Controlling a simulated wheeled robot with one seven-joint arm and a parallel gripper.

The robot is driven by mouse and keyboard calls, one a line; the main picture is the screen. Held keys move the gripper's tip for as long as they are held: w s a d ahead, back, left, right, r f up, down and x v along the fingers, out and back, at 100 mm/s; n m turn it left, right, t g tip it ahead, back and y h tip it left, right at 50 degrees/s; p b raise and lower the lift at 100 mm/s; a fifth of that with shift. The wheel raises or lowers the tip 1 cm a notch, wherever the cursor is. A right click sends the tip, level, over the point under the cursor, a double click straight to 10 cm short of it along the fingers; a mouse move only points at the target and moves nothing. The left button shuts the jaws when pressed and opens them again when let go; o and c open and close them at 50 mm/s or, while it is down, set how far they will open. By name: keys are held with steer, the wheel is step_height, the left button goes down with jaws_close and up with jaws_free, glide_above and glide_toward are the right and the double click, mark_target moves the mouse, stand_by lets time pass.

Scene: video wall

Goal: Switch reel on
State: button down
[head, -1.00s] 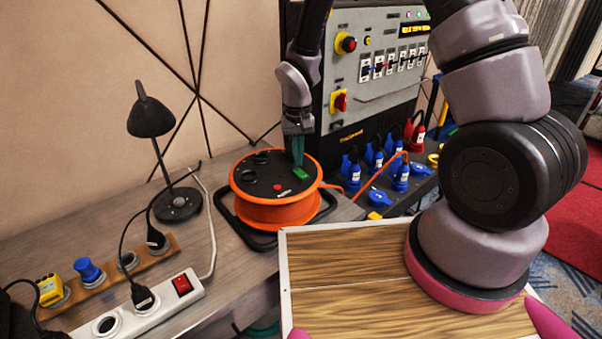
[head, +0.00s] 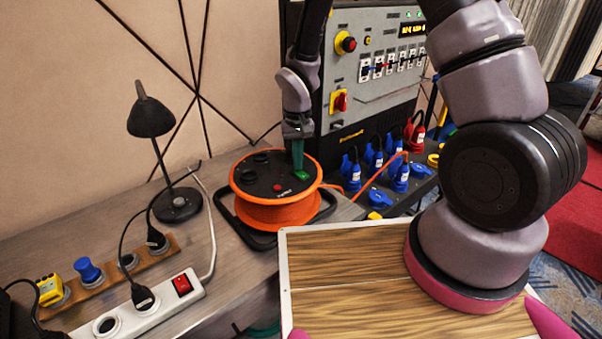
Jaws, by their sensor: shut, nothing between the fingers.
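The orange cable reel (head: 272,212) stands on the grey wooden table, with a black top that carries several dark sockets and a small red button (head: 278,188). A small green switch (head: 302,176) sits at the right part of the reel's top. My gripper (head: 298,170) points down with its teal fingers shut and empty. The fingertips are at the green switch and partly cover it. I cannot tell whether they touch it or which way it is tilted.
A black lamp (head: 151,118) stands to the left. A white power strip (head: 140,312) with a red switch lies at the front left. A power panel (head: 372,70) with blue plugs stands behind on the right. An orange cable runs from the reel towards it.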

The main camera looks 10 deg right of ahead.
steer(key=shift+f, duration=0.25)
steer(key=shift+r, duration=3.55)
